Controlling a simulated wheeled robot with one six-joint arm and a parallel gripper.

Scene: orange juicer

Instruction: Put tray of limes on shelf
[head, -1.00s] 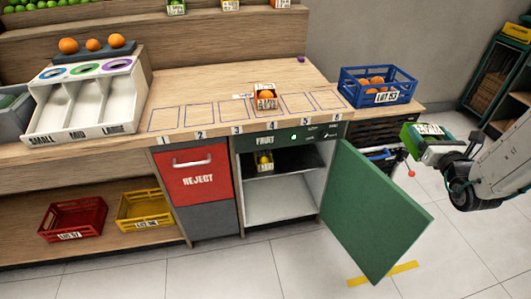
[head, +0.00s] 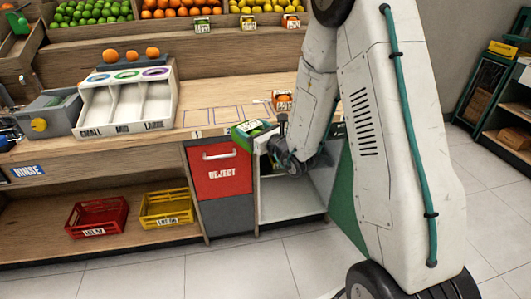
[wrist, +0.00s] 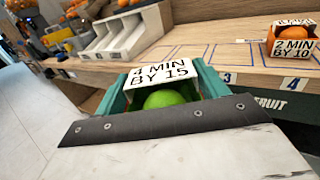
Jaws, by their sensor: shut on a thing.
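The tray of limes (head: 250,130) is a small green tray with a white label. In the wrist view it shows close up (wrist: 205,80), with a lime (wrist: 165,98) inside and a card reading "4 MIN BY 15". My gripper (head: 268,136) is shut on the tray and holds it in front of the counter, above and beside the red REJECT bin. The fruit cabinet (head: 288,207) stands open to the right of the bin. Its lower floor shows, but my arm hides most of its inside, including the shelf.
The green cabinet door (head: 347,215) stands open behind my arm. An orange tray (head: 283,99) labelled "2 MIN BY 10" sits on the counter. The REJECT bin (head: 221,174) is shut. Red (head: 97,216) and yellow (head: 166,209) crates lie on the low shelf at left.

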